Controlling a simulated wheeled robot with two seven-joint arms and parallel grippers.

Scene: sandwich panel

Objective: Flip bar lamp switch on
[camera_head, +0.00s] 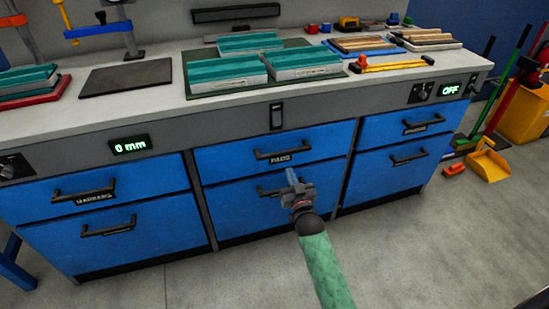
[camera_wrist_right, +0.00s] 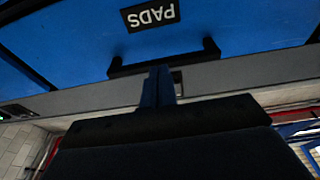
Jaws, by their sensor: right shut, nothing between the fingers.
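A dark rocker switch (camera_head: 277,115) sits in the grey front panel, above the PADS drawer, in the head view; I cannot tell its position. A dark bar lamp (camera_head: 235,13) is on the back wall and looks unlit. My right gripper (camera_head: 292,178) is shut and empty in front of the blue drawers, below the switch in the picture. In the right wrist view, its closed fingers (camera_wrist_right: 158,88) overlap the PADS handle and the grey strip. A small dark patch beside the fingertips may be the switch, partly hidden. My left gripper is not in view.
The PADS drawer handle (camera_head: 281,154) sticks out below the switch. Teal-topped blocks (camera_head: 225,73) lie on the worktop (camera_head: 165,52). A display (camera_head: 450,90) at right reads OFF beside a knob (camera_head: 422,92); another display (camera_head: 130,145) reads 0 mm.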

